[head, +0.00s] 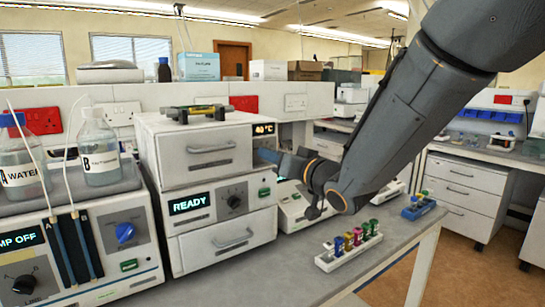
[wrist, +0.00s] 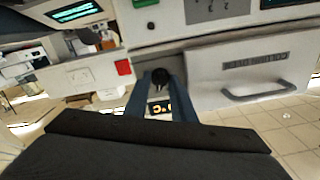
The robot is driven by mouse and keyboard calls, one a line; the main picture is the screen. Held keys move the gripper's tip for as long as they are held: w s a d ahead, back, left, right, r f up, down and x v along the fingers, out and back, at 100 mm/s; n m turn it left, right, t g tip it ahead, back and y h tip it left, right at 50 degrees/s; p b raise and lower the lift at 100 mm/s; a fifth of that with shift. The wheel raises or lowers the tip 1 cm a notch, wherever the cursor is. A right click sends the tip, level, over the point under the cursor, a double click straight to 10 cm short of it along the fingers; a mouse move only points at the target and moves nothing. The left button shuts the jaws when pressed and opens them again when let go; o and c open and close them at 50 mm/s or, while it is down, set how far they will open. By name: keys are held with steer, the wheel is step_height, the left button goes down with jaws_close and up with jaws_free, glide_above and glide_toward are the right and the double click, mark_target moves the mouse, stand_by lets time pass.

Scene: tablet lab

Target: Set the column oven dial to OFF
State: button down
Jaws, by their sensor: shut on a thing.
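The column oven (head: 190,155) is the white upper unit of the stack, with a handled drawer front and an orange display (head: 264,129) reading about 40 °C. Its display also shows in the wrist view (wrist: 160,107), below the fingertips. The oven's black dial (wrist: 161,76) sits between the blue fingers of my gripper (wrist: 160,84), which is shut on it. In the head view my gripper (head: 266,156) is at the oven's right front edge and hides the dial. The dial's pointer and markings cannot be read.
Below the oven is a unit with a READY display (head: 191,203) and a knob (head: 233,200). A pump unit (head: 80,250) with two bottles stands at left. A rack of coloured vials (head: 348,247) and a blue rack (head: 418,207) stand on the bench right of the stack.

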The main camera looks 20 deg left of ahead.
steer(key=shift+n, duration=0.3)
steer(key=n+b, duration=1.5)
steer(key=shift+f, duration=0.1)
steer(key=shift+n, duration=0.3)
steer(key=c, duration=1.5)
jaws_free()
steer(key=shift+s, duration=0.1)
steer(key=shift+v, duration=3.85)
